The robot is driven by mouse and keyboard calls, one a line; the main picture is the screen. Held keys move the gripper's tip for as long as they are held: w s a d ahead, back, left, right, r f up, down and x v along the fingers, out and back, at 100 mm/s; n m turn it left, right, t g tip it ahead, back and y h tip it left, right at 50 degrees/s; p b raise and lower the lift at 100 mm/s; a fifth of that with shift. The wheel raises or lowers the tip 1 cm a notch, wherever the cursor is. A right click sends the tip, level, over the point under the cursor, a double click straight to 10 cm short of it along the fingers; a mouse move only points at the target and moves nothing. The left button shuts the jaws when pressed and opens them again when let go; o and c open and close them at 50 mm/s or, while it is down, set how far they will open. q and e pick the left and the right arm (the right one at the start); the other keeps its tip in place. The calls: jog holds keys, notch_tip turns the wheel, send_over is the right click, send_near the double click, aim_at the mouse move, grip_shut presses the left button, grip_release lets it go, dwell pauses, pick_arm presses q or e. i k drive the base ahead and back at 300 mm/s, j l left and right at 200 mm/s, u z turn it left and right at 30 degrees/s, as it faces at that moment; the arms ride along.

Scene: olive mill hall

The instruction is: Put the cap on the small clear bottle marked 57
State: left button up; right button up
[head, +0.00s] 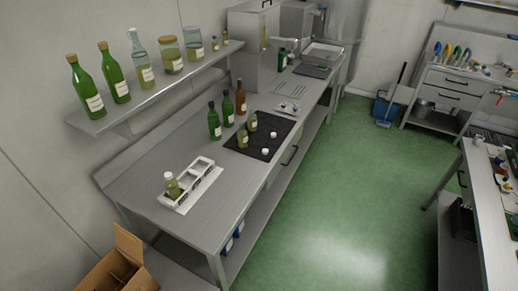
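Two small bottles with yellow-green contents, one nearer (243,139) and one farther (252,122), stand upright on a black mat (264,127) on the steel bench. No caps are visible on them. Two white caps, one nearer (265,151) and one farther (273,135), lie on the mat to their right. A third small bottle (173,189) stands in the near end of a white rack (208,165), with what looks like a pale cap on. Labels are too small to read, so I cannot tell which bottle is 57. Neither gripper is in view.
Two green bottles (214,125) and a brown one (241,98) stand behind the mat. A wall shelf (155,90) with bottles and jars overhangs the bench's rear. An open cardboard box (122,262) is at bottom left. Green floor (345,190) is clear right of the bench.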

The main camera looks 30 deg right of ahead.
aim_at(242, 136)
jog(key=i+l+u, duration=0.25)
jog(key=l, duration=0.75)
jog(key=l+u, duration=0.3)
jog(key=l, duration=0.65)
jog(key=l+u, duration=0.25)
jog(key=l, duration=0.75)
jog(key=k+l+u, duration=0.25)
jog(key=l, duration=0.75)
jog(key=i, duration=0.1)
